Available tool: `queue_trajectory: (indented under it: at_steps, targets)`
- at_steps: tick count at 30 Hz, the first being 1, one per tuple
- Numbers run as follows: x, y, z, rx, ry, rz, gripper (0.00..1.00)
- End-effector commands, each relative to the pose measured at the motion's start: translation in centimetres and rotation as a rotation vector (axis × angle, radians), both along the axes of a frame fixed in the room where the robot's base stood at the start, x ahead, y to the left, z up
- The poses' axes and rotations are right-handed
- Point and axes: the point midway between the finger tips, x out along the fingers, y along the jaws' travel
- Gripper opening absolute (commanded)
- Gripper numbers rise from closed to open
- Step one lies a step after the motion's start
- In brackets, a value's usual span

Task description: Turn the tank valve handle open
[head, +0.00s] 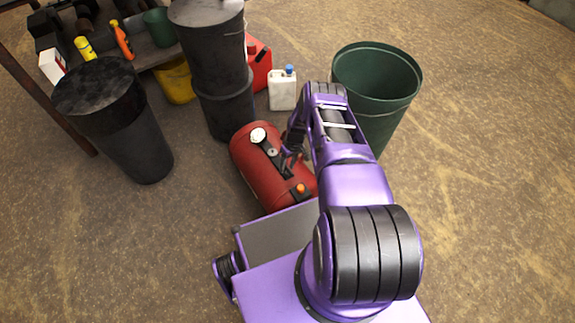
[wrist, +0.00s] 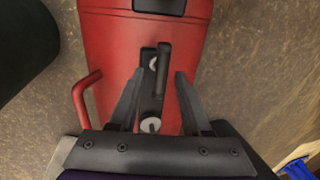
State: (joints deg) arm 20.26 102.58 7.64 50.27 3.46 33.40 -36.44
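The red tank (head: 250,165) lies on the floor in the head view, partly hidden by my arm. In the wrist view the tank (wrist: 110,45) fills the middle. A dark strip on it carries a raised black bar (wrist: 164,65), which looks like the valve handle and runs roughly along the strip. Silver round fittings show beside and below the bar. My gripper (wrist: 159,74) is open, with one finger on each side of the bar. Gaps show on both sides, so I see no grip. In the head view my gripper (head: 287,152) is over the tank, its fingertips hard to make out.
A green bin (head: 375,75) stands right of my arm. A white jug (head: 283,90), a red can (head: 260,68) and dark drums (head: 125,140) stand beyond and left. A curved red bar (wrist: 82,100) sticks out from the tank's left side. Floor at right is clear.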

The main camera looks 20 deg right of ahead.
Motion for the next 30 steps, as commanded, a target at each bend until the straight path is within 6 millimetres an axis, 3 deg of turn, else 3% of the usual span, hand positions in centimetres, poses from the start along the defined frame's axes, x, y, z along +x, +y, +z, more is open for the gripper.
queue_trajectory:
  at_steps: [7,11,24,30]
  targets:
    - [0.1,-0.1,0.2,-0.001,-0.001,0.000,0.48]
    - [0.2,-0.3,1.6,-0.001,-0.002,0.000,0.48]
    - [0.6,-2.3,11.7,0.000,-0.003,-0.002,0.48]
    - [0.7,-3.0,15.3,-0.001,-0.002,0.000,0.48]
